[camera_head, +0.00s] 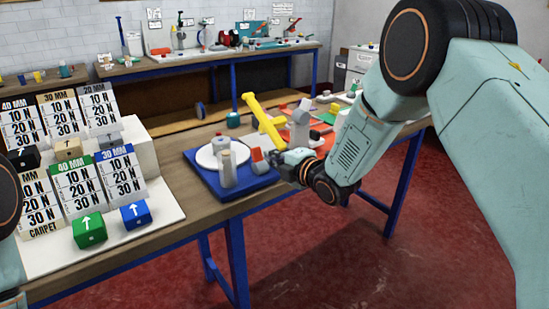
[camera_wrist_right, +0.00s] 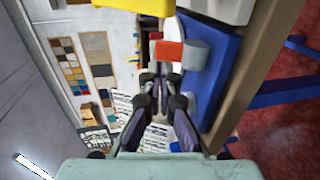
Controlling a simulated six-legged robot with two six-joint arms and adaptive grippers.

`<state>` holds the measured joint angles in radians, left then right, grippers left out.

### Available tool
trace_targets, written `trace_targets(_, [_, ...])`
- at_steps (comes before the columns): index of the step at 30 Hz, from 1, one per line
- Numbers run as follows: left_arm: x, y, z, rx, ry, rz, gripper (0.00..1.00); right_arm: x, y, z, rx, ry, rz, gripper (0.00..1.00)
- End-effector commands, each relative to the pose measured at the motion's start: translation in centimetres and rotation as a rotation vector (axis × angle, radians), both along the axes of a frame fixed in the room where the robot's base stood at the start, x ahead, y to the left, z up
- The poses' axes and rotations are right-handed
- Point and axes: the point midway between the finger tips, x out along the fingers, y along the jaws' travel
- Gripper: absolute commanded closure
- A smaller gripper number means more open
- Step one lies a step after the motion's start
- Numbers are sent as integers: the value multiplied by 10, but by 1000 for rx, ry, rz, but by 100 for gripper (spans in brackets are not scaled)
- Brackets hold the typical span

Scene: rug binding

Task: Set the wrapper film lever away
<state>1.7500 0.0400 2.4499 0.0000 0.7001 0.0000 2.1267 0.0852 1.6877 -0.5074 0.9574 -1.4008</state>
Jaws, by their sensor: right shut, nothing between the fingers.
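The wrapper is a blue base (camera_head: 205,178) with a round white plate (camera_head: 207,156) and an upright grey post (camera_head: 227,168). At its right side is a small red-and-grey part (camera_head: 258,161), probably the film lever; it also shows in the wrist view as a red block with a grey cylinder (camera_wrist_right: 168,51). My right gripper (camera_head: 281,158) is just right of this part. In the wrist view the right fingers (camera_wrist_right: 158,88) are together and empty, below the red part. I cannot tell whether they touch it. My left gripper is out of view.
A long yellow bar (camera_head: 262,121) slants up behind my right gripper, near a grey block (camera_head: 300,118) and an orange base (camera_head: 325,136). Label boards with green (camera_head: 90,231) and blue (camera_head: 135,214) blocks stand at left. The red floor (camera_head: 320,255) in front is clear.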

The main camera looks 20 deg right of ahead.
Motion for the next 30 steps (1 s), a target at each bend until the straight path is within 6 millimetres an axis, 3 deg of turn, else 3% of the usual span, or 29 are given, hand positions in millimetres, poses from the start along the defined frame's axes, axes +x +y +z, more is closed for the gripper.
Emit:
trace_targets(18, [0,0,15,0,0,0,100,-72,-28,41,1,-1,-1,100])
trace_targets(30, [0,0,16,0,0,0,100,-83,-31,43,0,-1,0,100])
